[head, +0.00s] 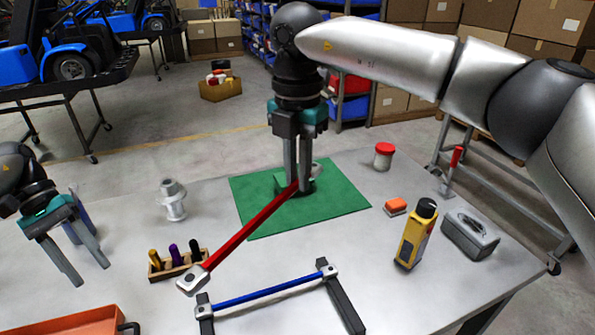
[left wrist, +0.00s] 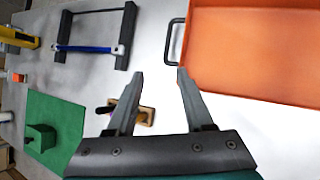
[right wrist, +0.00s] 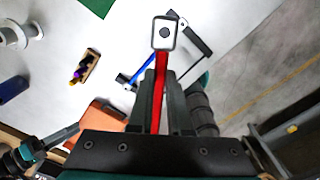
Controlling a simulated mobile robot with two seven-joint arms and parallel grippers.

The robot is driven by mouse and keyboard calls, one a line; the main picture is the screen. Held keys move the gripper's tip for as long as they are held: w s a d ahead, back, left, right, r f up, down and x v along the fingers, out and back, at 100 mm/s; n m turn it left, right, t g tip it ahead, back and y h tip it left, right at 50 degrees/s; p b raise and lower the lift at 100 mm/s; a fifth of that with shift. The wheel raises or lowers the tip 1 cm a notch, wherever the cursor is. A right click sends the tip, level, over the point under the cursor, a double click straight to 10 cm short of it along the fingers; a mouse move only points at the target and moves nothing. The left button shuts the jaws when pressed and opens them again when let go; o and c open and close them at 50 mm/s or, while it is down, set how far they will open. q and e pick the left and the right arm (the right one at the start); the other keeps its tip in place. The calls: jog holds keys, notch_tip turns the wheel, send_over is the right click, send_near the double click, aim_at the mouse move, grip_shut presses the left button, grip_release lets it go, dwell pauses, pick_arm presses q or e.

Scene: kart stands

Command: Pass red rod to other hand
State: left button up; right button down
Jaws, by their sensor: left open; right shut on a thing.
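The red rod (head: 250,227) has a grey metal eye at each end. My right gripper (head: 304,186) is shut on it near its far end, above the green mat (head: 348,198) in the head view. The rod slants down to the left, its near eye (head: 193,280) beside the marker block. In the right wrist view the rod (right wrist: 160,85) runs out between the fingers, ending in its eye. My left gripper (head: 90,275) is open and empty at the left of the table, apart from the rod. The left wrist view shows its spread fingers (left wrist: 160,85) with nothing between them.
A blue rod (head: 265,291) rests across two dark stands at the front. A wooden block with markers (head: 178,264), a grey fitting (head: 172,200) and an orange tray (head: 75,322) are at left. A yellow device (head: 415,235), a grey case (head: 470,234) and a red-lidded jar (head: 384,157) are at right.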

pick_arm(q)
jog(key=s+a+f+n, duration=0.2)
jog(key=s+a, duration=0.4)
jog(key=s, duration=0.4)
jog(key=s+a+f+n+h, duration=0.1)
jog(key=s+a+f+n, duration=0.2)
jog(key=s+a+n, duration=0.2)
jog(key=s+a+f+n, duration=0.3)
jog(key=s+a, duration=0.6)
jog(key=s, duration=0.5)
jog(key=shift+s+n+h, duration=0.3)
jog(key=shift+n, duration=0.1)
jog(key=s+d+f+n+t+h, duration=0.2)
jog(key=s+d+f+n, duration=0.6)
jog(key=s+f, duration=0.6)
jog(key=w+d+f+n+t+y, duration=0.3)
jog(key=w+d+f+n+t, duration=0.15)
jog(key=d+f+n, duration=0.5)
jog(key=w+d+f+n+t+y, duration=0.3)
jog(key=w+d+f+n, duration=0.3)
jog(key=f+n, duration=0.55)
jog(key=s+d+f+n+g+y, duration=0.2)
jog(key=d+n, duration=0.4)
jog(key=n, duration=0.6)
jog(key=s+d+f+n+g+y, duration=0.1)
jog(key=s+d+f+n+g, duration=0.1)
jog(key=d+f+n, duration=0.2)
jog(key=shift+d+f+n+y, duration=0.3)
jog(key=shift+d+n, duration=1.25)
jog(key=shift+n, duration=2.65)
